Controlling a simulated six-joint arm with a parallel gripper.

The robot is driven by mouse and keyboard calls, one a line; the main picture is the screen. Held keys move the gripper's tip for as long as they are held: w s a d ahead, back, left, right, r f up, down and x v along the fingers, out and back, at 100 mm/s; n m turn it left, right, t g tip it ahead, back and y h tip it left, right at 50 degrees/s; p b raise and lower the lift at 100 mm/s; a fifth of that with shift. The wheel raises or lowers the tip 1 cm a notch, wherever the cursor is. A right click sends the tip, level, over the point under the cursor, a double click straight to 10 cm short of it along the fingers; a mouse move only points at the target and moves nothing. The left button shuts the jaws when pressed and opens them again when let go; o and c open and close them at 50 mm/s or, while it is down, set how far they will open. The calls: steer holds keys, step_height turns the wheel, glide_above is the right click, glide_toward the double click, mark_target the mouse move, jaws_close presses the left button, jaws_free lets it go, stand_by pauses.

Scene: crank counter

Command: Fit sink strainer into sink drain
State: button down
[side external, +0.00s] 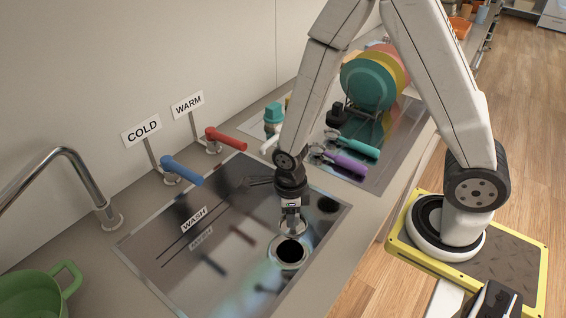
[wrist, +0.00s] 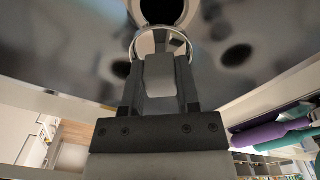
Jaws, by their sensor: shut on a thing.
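The sink strainer, a small silver round piece, hangs below my gripper (side external: 291,210) in the side external view. Its shiny rim (wrist: 187,45) shows as a ring in front of the fingers in the wrist view. My gripper (wrist: 160,80) is shut on the strainer, though the fingers partly hide it. The sink drain (side external: 289,252) is a dark round hole with a pale ring in the sink floor. In the side external view the strainer is just above and behind the drain, apart from it. The drain (wrist: 163,8) also shows at the top of the wrist view, partly cut off.
The reflective sink (side external: 185,255) has a faucet (side external: 85,175) to its left. Blue (side external: 182,170) and red (side external: 225,138) levers stand behind it. A green pot (side external: 35,293) is at front left. Teal and purple (side external: 342,163) handled items and racked plates (side external: 368,82) are beyond.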

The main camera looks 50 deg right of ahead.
steer(key=shift+w+r+m, duration=0.15)
steer(key=shift+r+m, duration=0.2)
steer(key=shift+m, duration=0.45)
steer(key=shift+f, duration=2.15)
steer(key=shift+f, duration=3.25)
stand_by(1.8)
